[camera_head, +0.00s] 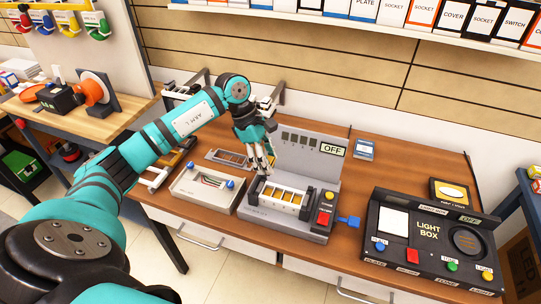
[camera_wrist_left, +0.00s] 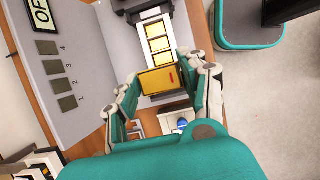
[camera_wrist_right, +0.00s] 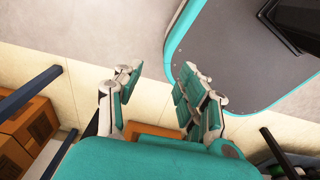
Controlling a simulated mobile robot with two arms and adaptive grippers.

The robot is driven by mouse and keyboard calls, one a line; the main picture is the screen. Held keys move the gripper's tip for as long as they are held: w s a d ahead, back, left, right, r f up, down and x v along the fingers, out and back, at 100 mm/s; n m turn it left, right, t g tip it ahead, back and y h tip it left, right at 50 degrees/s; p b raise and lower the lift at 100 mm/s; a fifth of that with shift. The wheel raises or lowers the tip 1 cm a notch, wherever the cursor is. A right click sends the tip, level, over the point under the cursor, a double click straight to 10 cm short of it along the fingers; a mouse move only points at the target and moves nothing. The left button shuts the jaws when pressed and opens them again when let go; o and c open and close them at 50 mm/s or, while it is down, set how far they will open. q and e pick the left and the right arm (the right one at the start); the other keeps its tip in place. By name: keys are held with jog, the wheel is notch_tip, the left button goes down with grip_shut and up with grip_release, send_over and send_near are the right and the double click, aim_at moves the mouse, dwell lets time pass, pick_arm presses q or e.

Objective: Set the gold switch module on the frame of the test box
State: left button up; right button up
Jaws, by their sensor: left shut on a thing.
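The grey test box (camera_head: 318,160) stands mid-table with its back panel upright and an OFF display. Its white frame (camera_head: 272,189) has a row of openings showing gold or yellow; in the left wrist view this row (camera_wrist_left: 158,45) runs away from my gripper. My left gripper (camera_head: 264,168) is over the frame's left end. It is shut on a gold switch module (camera_wrist_left: 157,80) with a small red mark, held between the fingertips at the near end of the row. I cannot tell whether the module touches the frame. My right gripper (camera_wrist_right: 158,85) is open and empty, above the floor.
A black light box (camera_head: 430,235) is at the right. A blue connector (camera_head: 349,220) sticks out beside the test box. A shelf of boxes runs above.

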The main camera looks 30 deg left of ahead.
pick_arm(q)
jog(key=shift+a+f, duration=0.15)
jog(key=shift+f, duration=0.3)
jog(key=shift+f+b, duration=0.55)
jog(key=shift+f, duration=0.3)
notch_tip(320, 180, down, 3)
jog(key=shift+r+b, duration=0.15)
jog(key=shift+b, duration=0.5)
jog(key=shift+f, duration=0.7)
pick_arm(e)
jog(key=f, duration=0.3)
jog(key=shift+w+a, duration=0.15)
jog(key=shift+a, duration=0.15)
pick_arm(q)
jog(key=shift+b, duration=0.45)
pick_arm(e)
jog(key=shift+f, duration=0.2)
jog(key=shift+a, duration=0.3)
pick_arm(q)
jog(key=shift+b, duration=0.35)
pick_arm(e)
jog(key=shift+f, duration=0.35)
jog(key=shift+d, duration=0.2)
